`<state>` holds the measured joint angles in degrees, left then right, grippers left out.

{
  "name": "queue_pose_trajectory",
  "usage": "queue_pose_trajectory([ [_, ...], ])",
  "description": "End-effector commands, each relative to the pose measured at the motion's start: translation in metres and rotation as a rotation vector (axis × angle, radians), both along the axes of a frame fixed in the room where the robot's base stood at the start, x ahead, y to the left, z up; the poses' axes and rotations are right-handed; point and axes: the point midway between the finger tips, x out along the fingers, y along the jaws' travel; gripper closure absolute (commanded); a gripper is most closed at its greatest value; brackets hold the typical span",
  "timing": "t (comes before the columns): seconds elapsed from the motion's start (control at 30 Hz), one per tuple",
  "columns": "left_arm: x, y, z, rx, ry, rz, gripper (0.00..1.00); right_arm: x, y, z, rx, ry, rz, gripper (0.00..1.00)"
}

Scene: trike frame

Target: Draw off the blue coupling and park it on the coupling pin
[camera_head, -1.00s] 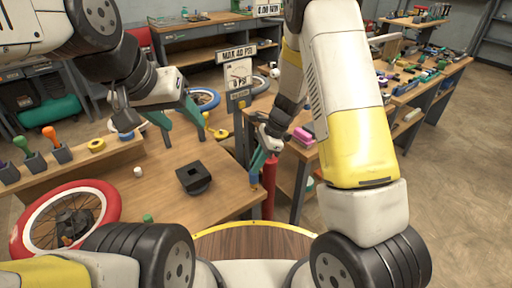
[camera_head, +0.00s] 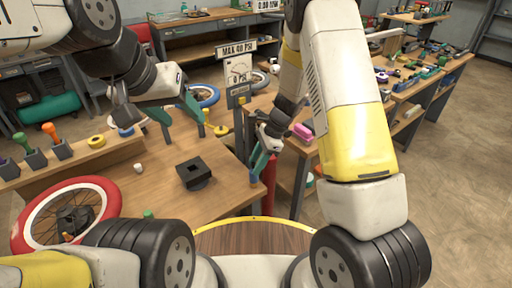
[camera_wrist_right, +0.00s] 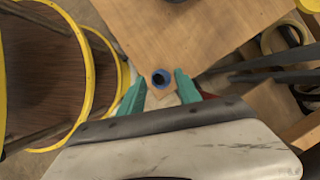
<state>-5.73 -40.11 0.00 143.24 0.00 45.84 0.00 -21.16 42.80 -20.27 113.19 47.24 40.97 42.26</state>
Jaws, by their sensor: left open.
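The blue coupling (camera_head: 254,179) is at the right edge of the near bench. In the right wrist view it is a blue ring with a dark hole (camera_wrist_right: 161,78). My right gripper (camera_head: 261,165) is just above it, pointing down. Its two green fingers (camera_wrist_right: 160,82) stand on either side of the ring, and a narrow gap seems to show on each side. My left gripper (camera_head: 181,118) is open and empty over the back of the bench. I cannot clearly make out the coupling pin.
A gauge stand (camera_head: 238,75) with a sign rises behind the bench. A red cylinder (camera_head: 269,172) stands beside the bench edge, close to my right gripper. A red-tyred wheel (camera_head: 66,215) is at the left.

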Motion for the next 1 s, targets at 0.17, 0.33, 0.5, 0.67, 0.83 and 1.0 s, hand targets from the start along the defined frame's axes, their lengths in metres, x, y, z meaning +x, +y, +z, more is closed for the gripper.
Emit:
queue_pose_trajectory([
  [0.17, 0.000, 0.000, 0.000, 0.000, 0.000, 0.000, 0.45, 0.001, -0.002, 0.004, 0.000, -0.001, 0.000, 0.60],
  [0.33, 0.000, 0.000, 0.000, 0.000, 0.000, 0.000, 0.45, 0.004, -0.012, 0.027, 0.001, -0.004, -0.001, 0.60],
  [0.5, 0.000, 0.000, 0.000, 0.000, 0.000, 0.000, 0.45, 0.007, -0.023, 0.053, 0.001, -0.004, -0.002, 0.60],
  [0.67, 0.000, 0.000, 0.000, 0.000, 0.000, 0.000, 0.45, 0.008, -0.030, 0.068, 0.000, -0.002, -0.001, 0.60],
  [0.83, 0.000, 0.000, 0.000, 0.000, 0.000, 0.000, 0.45, 0.008, -0.032, 0.071, 0.000, 0.001, 0.000, 0.60],
  [1.0, 0.000, 0.000, 0.000, 0.000, 0.000, 0.000, 0.45, 0.008, -0.032, 0.071, 0.000, 0.000, 0.000, 0.60],
])
